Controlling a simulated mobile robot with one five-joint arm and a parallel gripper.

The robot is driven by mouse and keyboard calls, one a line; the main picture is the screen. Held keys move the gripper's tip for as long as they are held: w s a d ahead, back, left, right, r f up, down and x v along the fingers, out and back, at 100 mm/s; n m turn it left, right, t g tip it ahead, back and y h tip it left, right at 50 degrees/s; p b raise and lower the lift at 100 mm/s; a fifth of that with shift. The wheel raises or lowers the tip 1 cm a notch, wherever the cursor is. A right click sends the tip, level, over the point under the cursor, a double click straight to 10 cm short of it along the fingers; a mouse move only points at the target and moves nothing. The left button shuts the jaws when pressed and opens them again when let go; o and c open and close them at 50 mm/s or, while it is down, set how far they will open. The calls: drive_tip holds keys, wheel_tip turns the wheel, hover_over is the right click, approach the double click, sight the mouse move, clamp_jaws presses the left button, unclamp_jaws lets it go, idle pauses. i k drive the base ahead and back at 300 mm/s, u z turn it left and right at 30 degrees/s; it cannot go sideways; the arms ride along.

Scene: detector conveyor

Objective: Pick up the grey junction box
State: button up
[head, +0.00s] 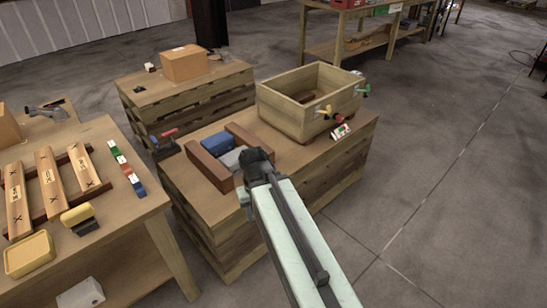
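The grey junction box (231,157) lies on the wooden crate-like stand in the middle, in a slot between two brown rails. A blue box (217,143) sits right behind it in the same slot. My gripper (252,171) is dark and is at the end of my pale arm, above the near right side of the slot. It overlaps the right edge of the grey box in the picture and hides part of the rail. I cannot tell whether it touches the box. The fingers are too small and dark to show whether they are open or shut.
A wooden bin (310,101) stands on the stand's far right, with coloured clamps at its side. A brown rail (208,167) borders the slot on the left. A table (110,225) with slats, coloured blocks and a yellow box is at left. Floor at right is clear.

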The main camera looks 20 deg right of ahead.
sight(230, 160)
drive_tip(key=z, duration=0.1)
drive_tip(key=i, duration=1)
drive_tip(key=u, duration=0.05)
